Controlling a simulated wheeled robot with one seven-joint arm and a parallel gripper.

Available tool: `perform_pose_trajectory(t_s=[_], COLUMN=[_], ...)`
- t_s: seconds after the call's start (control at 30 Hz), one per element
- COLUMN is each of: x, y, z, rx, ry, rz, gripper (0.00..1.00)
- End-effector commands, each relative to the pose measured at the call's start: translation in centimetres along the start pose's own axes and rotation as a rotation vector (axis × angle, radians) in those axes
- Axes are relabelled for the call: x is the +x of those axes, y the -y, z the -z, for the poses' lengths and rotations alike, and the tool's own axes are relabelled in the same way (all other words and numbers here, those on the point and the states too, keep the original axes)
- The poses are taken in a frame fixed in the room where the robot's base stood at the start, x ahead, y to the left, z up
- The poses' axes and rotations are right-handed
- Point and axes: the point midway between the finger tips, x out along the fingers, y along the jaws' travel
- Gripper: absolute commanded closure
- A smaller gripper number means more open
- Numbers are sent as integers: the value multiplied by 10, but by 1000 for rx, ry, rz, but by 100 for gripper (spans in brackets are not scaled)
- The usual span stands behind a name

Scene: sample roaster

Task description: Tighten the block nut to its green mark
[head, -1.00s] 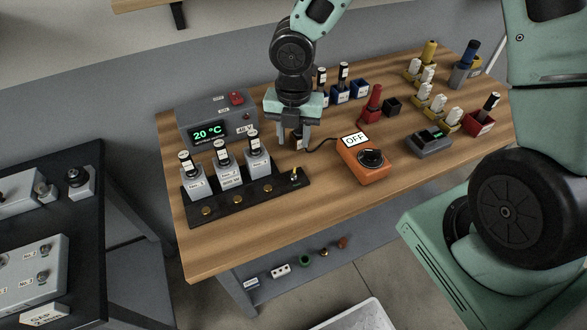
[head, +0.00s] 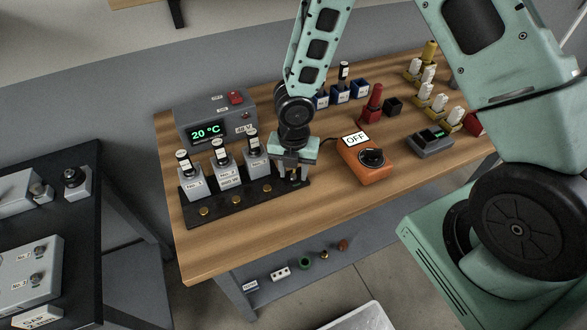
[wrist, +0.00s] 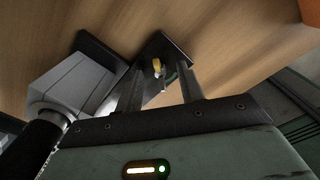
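The block nut (wrist: 157,67) is a small yellow, brass-looking piece on the right end of the black base (head: 236,203). In the wrist view a small green patch (wrist: 172,77), which looks like the green mark, shows beside it on the black end (wrist: 165,48). My gripper (head: 292,178) is over that end in the head view and hides most of the nut. In the wrist view the fingers of my gripper (wrist: 159,80) stand apart on either side of the nut, with visible gaps. I cannot tell how the nut lines up with the mark.
Several grey blocks with black-topped holders, one of them (head: 256,163) close to my gripper's left, stand on the base. A grey box (head: 215,115) reading 20 °C is behind. An orange switch box (head: 366,165) marked OFF is to the right. The table front (head: 300,220) is clear.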

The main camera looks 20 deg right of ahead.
Motion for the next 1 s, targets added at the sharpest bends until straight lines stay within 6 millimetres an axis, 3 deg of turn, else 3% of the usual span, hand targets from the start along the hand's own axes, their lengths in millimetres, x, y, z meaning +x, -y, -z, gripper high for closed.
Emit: perform_pose_trajectory(t_s=[0.07,0.2,0.67,1.0], x=[0,0,0,1], y=[0,0,0,0], z=[0,0,0,-1], rx=[0,0,73,337], ry=[0,0,1,2], rz=[0,0,0,-1], gripper=[65,100,100,100])
